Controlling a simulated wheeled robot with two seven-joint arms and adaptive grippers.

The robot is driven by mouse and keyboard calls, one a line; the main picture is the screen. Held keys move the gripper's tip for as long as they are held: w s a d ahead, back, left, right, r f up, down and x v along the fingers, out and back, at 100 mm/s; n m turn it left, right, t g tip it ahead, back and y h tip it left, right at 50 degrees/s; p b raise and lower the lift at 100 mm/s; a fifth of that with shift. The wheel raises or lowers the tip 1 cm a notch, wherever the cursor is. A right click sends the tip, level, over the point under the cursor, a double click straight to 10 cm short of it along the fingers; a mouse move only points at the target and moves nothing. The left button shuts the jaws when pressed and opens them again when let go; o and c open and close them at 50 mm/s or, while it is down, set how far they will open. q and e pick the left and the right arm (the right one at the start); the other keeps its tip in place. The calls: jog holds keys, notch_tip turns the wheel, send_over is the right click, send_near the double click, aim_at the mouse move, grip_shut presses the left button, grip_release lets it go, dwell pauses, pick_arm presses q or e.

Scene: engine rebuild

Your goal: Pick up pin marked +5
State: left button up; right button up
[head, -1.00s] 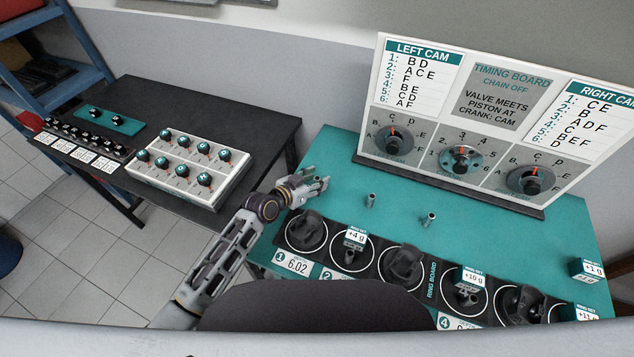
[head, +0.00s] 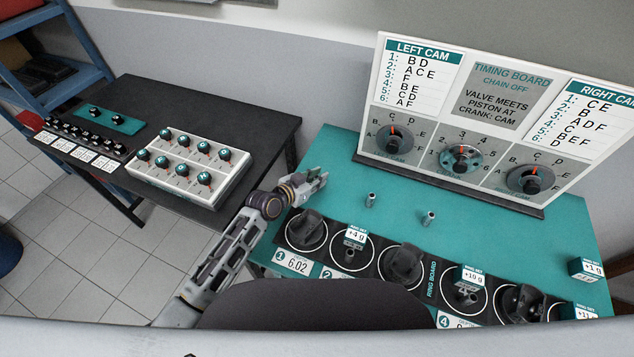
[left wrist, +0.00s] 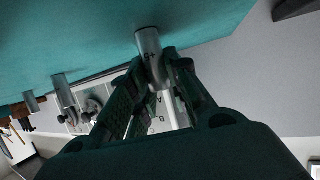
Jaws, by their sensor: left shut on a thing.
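My left gripper (head: 319,178) is at the left part of the teal table top (head: 355,160). Its fingers are shut on a small grey metal pin (left wrist: 149,43), which shows between the fingertips in the left wrist view. A small mark on the pin looks like +5, but it is hard to read. I cannot tell whether the pin still touches the table. Two similar pins stand upright to the right of the gripper, one nearer (head: 370,200) and one farther right (head: 429,218); their marks are too small to read. My right gripper is not in view.
A ring board (head: 433,281) with pistons and weight labels runs along the table's front. The timing board (head: 498,92) stands at the back. A dark side table (head: 250,118) with a white knob box (head: 187,172) is at left. The teal surface behind the pins is clear.

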pick_arm(q)
jog(key=shift+r, duration=0.1)
grip_shut()
jog(key=shift+r, duration=4.9)
